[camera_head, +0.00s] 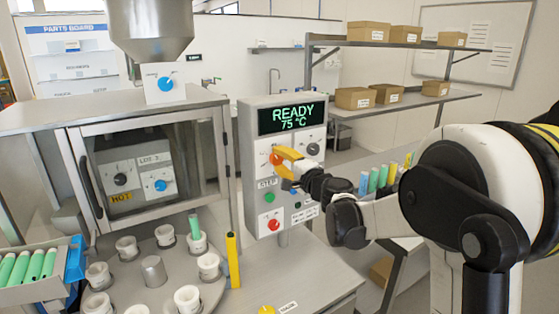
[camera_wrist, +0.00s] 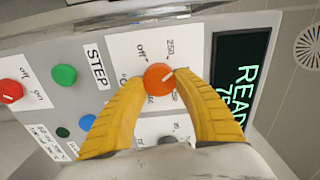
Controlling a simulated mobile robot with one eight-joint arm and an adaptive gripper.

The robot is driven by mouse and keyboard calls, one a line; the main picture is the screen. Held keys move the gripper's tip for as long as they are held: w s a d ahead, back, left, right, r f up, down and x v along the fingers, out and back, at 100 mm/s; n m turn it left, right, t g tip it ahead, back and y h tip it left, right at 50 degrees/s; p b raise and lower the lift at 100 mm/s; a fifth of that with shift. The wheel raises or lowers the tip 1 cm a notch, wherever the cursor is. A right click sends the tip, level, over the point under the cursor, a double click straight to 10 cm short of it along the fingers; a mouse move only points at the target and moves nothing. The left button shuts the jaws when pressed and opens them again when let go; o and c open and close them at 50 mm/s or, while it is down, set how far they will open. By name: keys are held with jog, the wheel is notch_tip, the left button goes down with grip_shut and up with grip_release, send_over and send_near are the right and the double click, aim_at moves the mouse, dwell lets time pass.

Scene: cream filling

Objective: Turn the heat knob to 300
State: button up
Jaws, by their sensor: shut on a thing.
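The control panel (camera_head: 250,180) has an orange knob (camera_wrist: 158,79) on a white dial plate in the wrist view. "off" and "250" are readable on the plate; other markings are hidden by my fingers. In the head view my gripper (camera_head: 279,153) reaches the panel from the right and covers part of the knob. The display (camera_head: 293,119) reads READY, 75 °C.
A second, grey knob (camera_head: 312,149) sits right of the held one. Left of the panel stand a glass-doored oven (camera_head: 150,170) and a round carousel (camera_head: 125,285) with white cups.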

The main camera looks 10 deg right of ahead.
jog(key=m, duration=0.6)
jog(key=shift+m, duration=0.3)
dwell(0.4)
jog(key=o, duration=1.2)
jog(key=shift+f, duration=0.1)
jog(key=v, duration=1.2)
